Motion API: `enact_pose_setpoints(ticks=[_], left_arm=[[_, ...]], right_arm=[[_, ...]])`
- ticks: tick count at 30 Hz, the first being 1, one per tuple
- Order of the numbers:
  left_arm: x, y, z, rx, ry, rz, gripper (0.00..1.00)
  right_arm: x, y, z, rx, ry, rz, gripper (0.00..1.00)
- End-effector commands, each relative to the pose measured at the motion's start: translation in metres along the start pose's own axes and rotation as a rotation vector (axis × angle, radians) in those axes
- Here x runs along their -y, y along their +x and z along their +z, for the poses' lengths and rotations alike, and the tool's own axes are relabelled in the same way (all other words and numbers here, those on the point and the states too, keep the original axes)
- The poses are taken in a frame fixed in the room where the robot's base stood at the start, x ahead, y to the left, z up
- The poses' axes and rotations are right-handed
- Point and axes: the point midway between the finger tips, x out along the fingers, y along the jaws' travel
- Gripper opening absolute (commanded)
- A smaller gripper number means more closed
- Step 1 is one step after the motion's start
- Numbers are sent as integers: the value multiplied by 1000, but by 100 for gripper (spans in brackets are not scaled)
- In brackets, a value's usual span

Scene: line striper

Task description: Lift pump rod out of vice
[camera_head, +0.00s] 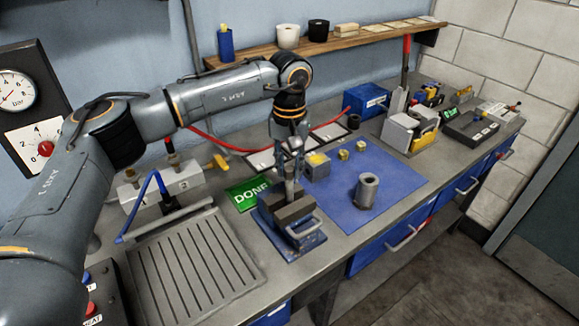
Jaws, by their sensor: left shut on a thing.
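The vice (292,222) is a grey and blue block with a handle at its front, standing on the bench at the edge of the blue mat. The pump rod (289,190) is a thin grey metal piece standing upright above the vice jaws. My left gripper (290,158) points down over the vice and is shut on the rod's upper part. Whether the rod's lower end is still between the jaws cannot be told. My right gripper is not in view.
A grey metal cylinder (367,190) stands on the blue mat (395,180). Small yellow-topped blocks (343,154) lie behind it. A green DONE sign (248,195) is left of the vice, and a ribbed drain tray (195,262) lies further left. A wooden shelf (340,42) hangs behind.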

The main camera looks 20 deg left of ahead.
Motion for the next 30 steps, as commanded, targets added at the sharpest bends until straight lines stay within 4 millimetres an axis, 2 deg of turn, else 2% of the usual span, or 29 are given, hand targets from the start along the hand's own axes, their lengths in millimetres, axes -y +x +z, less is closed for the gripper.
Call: enact_pose_setpoints(ticks=[30], left_arm=[[0,-43,0,-2,0,2,0]], right_arm=[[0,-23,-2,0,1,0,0]])
